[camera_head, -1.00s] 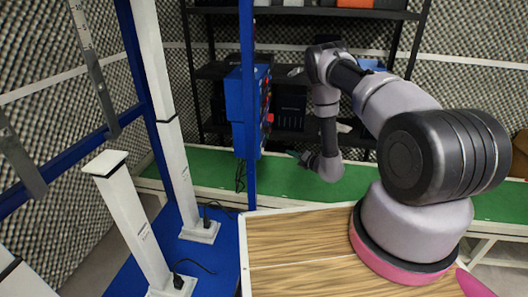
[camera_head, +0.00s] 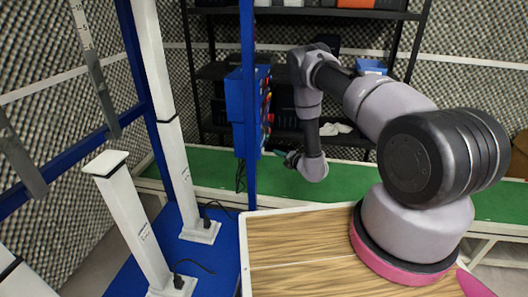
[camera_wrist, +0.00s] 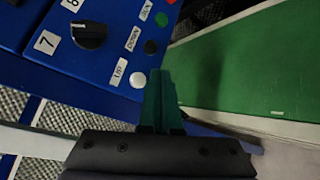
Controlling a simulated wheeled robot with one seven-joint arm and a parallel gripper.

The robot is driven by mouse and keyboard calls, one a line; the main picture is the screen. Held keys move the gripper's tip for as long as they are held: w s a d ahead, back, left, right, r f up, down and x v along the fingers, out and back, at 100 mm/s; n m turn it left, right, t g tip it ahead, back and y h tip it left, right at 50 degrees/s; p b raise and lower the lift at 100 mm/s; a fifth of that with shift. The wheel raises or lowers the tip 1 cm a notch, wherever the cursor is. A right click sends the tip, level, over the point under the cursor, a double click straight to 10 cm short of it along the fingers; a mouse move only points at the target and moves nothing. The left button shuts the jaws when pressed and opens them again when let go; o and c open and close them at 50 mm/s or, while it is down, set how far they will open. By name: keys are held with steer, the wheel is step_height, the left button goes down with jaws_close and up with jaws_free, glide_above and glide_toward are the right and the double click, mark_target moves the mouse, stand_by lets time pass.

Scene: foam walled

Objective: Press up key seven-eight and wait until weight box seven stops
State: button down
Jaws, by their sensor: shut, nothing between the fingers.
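The blue control box (camera_head: 247,108) is mounted on a blue post, its keys facing right. In the wrist view, its panel (camera_wrist: 60,80) carries a black knob (camera_wrist: 89,36) beside the numbers 7 and 8. In the head view my gripper (camera_head: 280,153) is small, near the box's lower edge. I cannot identify weight box seven.
White columns (camera_head: 135,225) stand on a blue base (camera_head: 205,255) at the left. A wooden tabletop (camera_head: 300,240) is in front, a green surface (camera_head: 340,183) runs behind, and a dark shelf (camera_head: 300,75) stands at the back.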

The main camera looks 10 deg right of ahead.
mark_target(263, 150)
steer(key=shift+w+a, duration=0.2)
steer(key=shift+a, duration=0.4)
steer(key=shift+w+a, duration=0.2)
steer(key=shift+a, duration=0.4)
stand_by(1.2)
steer(key=shift+w+a, duration=0.1)
steer(key=shift+a, duration=0.3)
